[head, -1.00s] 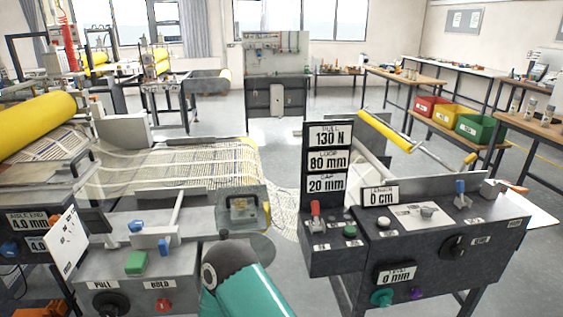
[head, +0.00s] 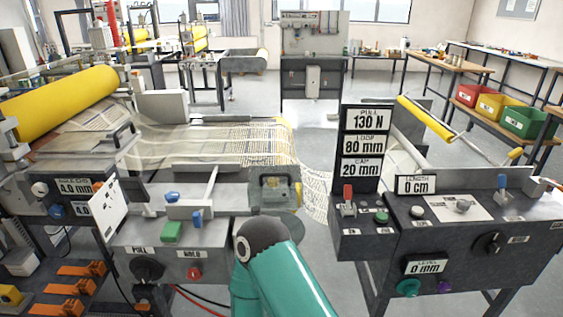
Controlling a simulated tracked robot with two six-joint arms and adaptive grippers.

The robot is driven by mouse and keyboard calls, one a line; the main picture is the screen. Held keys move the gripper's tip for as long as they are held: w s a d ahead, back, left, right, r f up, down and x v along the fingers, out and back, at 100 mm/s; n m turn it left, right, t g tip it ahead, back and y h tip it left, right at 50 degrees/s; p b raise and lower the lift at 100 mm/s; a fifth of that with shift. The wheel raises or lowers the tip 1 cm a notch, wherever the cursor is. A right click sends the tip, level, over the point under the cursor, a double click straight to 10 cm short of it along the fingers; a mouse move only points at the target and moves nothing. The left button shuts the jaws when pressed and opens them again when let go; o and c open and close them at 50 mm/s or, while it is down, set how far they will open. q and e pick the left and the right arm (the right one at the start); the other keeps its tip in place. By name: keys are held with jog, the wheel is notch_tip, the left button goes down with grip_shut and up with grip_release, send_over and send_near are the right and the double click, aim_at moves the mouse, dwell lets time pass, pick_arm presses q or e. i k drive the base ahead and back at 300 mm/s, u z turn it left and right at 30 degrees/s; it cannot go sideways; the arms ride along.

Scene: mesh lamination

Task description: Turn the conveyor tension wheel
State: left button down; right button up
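A black round knob (head: 147,269) sits under a PULL label on the front of the grey left-hand console (head: 165,235). A red knob (head: 193,273) is beside it under a HOLD label. Another dark knob (head: 488,244) is on the dark right-hand console (head: 450,245), with teal (head: 407,288) and purple (head: 445,287) knobs lower down. No label names the tension wheel, so I cannot tell which knob it is. A teal arm link of mine with a dark rounded joint rises at the bottom centre. Neither gripper is in view.
Pale mesh (head: 225,142) runs from the yellow roller (head: 70,102) toward the gap between the consoles. A sign stack (head: 366,148) reads PULL 130 N, LOOP 80 mm, GAP 20 mm. Orange parts (head: 80,287) lie on a low shelf at left. Open floor shows between the consoles.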

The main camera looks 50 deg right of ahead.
aim_at(145, 270)
jog(key=z, duration=1.6)
jog(key=i, duration=0.1)
jog(key=u, duration=2.65)
jog(key=k, duration=0.75)
jog(key=z, duration=0.4)
jog(key=i, duration=1)
jog(key=z, duration=0.05)
